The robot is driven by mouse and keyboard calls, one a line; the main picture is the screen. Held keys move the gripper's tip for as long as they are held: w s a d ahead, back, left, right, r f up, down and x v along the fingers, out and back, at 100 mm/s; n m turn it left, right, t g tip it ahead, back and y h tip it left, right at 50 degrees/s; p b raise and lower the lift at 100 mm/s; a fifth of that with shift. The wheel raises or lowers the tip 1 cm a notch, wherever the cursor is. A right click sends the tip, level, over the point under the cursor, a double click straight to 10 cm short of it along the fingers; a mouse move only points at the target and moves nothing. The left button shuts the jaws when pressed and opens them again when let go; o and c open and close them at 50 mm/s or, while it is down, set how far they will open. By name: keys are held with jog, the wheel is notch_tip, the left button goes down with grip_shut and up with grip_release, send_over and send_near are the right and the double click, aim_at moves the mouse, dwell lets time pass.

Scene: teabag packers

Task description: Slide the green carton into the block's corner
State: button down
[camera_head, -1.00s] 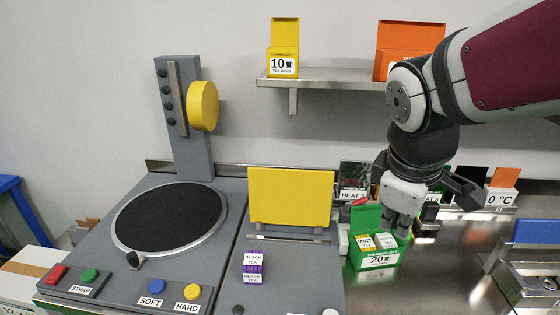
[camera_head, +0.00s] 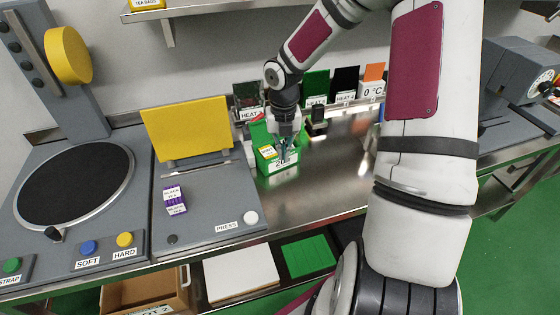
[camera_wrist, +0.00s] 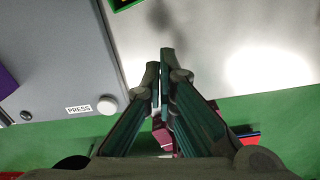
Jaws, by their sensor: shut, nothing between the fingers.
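The green carton (camera_head: 276,168) stands on the steel counter just right of the grey press unit (camera_head: 205,190), its lid raised at the back. It is labelled 20 and holds yellow and pale tea packets. My gripper (camera_head: 284,146) points down at the carton's back right, partly covering it. I cannot tell whether they touch. In the wrist view my gripper's fingers (camera_wrist: 161,66) are together with nothing between them. A green edge of the carton (camera_wrist: 124,4) shows at the top of that view. The block's corner is not clearly visible.
Heat cards (camera_head: 316,88) and a 0 °C card (camera_head: 373,82) stand along the wall. Purple black-tea packs (camera_head: 175,200) lie on the press unit below a yellow plate (camera_head: 187,128). The steel counter (camera_head: 325,170) right of the carton is clear. A shelf hangs above.

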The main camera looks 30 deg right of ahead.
notch_tip(320, 180, down, 10)
jog(key=shift+r, duration=0.15)
jog(key=shift+w+d+f, duration=0.1)
jog(key=shift+w+d, duration=0.15)
jog(key=shift+w, duration=0.25)
jog(key=shift+w+d+f, duration=0.1)
jog(key=shift+w+d, duration=0.15)
jog(key=shift+w, duration=0.25)
jog(key=shift+w+d, duration=0.4)
jog(key=shift+w, duration=0.45)
jog(key=shift+w, duration=0.1)
jog(key=shift+w+d+f+b, duration=0.1)
jog(key=shift+w+d+b, duration=0.15)
jog(key=shift+w, duration=0.3)
jog(key=shift+w+d+b, duration=0.2)
jog(key=shift+w+d, duration=0.05)
jog(key=shift+w, duration=0.25)
jog(key=shift+s, duration=0.15)
